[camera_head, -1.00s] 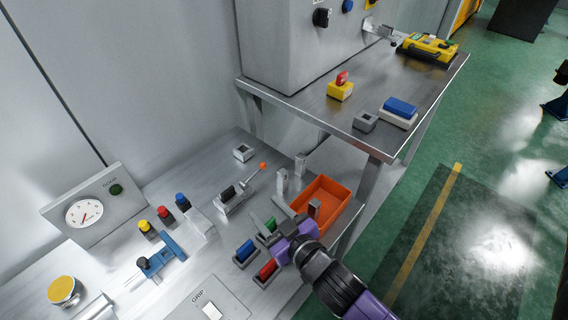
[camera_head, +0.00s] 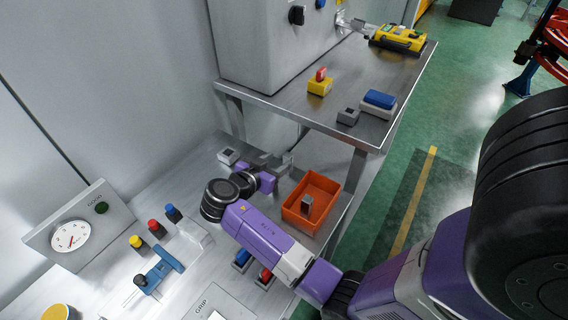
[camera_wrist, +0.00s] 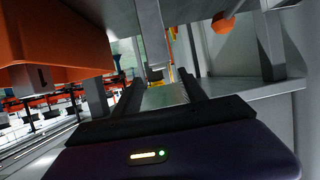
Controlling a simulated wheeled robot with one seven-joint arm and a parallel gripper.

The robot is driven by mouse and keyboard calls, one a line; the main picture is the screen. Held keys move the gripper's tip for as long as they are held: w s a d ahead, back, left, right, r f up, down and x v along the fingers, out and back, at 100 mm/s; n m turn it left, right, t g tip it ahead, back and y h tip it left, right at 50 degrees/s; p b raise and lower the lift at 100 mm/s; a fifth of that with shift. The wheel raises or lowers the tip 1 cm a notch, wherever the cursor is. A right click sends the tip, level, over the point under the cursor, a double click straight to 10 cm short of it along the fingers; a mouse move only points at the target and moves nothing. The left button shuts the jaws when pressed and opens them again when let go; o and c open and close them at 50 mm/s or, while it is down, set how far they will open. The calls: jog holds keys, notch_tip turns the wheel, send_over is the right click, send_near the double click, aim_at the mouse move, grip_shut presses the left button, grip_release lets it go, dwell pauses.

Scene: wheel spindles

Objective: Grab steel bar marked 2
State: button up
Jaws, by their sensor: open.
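A steel bar (camera_wrist: 152,35) shows in the wrist view between the two fingers of my gripper (camera_wrist: 158,88), near their tips. My gripper is open, with a visible gap between the fingers; contact with the bar cannot be told. A third bar (camera_head: 306,203) stands in the orange bin (camera_head: 337,186). In the head view my gripper (camera_head: 272,161) is low over the bench beside the bars, partly hidden by my wrist.
The orange bin also fills the left of the wrist view (camera_wrist: 60,35), close to my gripper. A raised metal shelf (camera_head: 345,133) stands to the right.

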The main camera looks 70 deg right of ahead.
aim_at(287, 155)
jog(key=p+x, duration=0.1)
jog(key=x, duration=0.6)
jog(key=shift+s+d+f, duration=0.1)
jog(key=shift+d, duration=0.05)
grip_shut()
